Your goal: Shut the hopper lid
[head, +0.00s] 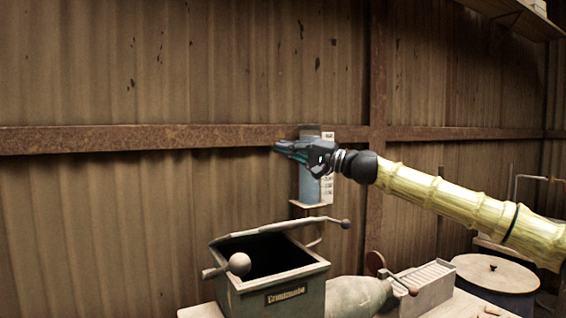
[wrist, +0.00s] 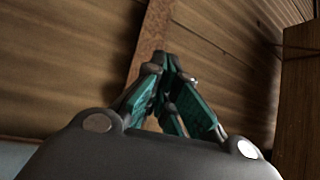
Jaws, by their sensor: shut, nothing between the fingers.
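The hopper (head: 255,293) is a grey-green box with a name plate on its front, at the bottom of the head view. Its mouth is open and dark inside. The lid (head: 272,228) seems to be the thin plate seen almost edge-on along the back rim, standing open. A rod with a dark knob (head: 345,223) sticks out at its right. My gripper (head: 279,147) is shut and empty, pointing left in the air, higher in the picture than the hopper and apart from it. The wrist view shows the closed fingertips (wrist: 168,62) but neither hopper nor lid.
A round pale knob (head: 239,263) on a lever sits at the hopper's front left. A blue cylinder (head: 309,185) on a small wall shelf shows behind my gripper. A ribbed box (head: 432,280) and a round-topped drum (head: 495,273) stand at right. A corrugated wall (head: 150,70) closes the back.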

